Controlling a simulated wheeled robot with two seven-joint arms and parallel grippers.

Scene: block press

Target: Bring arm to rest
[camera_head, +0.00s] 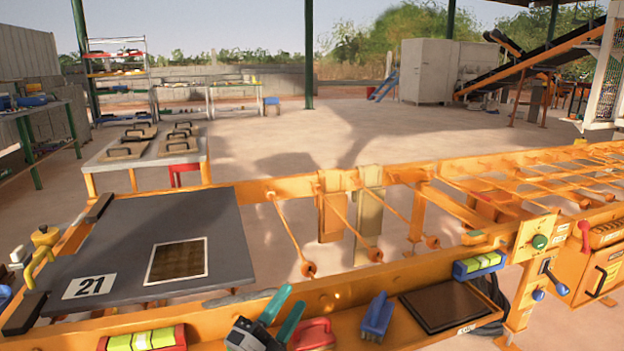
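My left gripper (292,297) shows at the bottom of the head view, a little left of centre. It has a grey-and-white body and two teal fingers that point up and to the right. The fingers stand apart with nothing between them, so it is open and empty. It is above the orange front rail (350,292), close to a red-handled tool (313,334); I cannot tell whether they touch. Most of my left arm is outside the picture. My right gripper is not in view.
A dark plate (120,235) marked 21 lies on the orange frame at left. A blue brush (377,314), a dark tray (445,306) and yellow-green levels (480,264) are along the front. A table with handled boards (145,155) stands behind. Open floor lies beyond.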

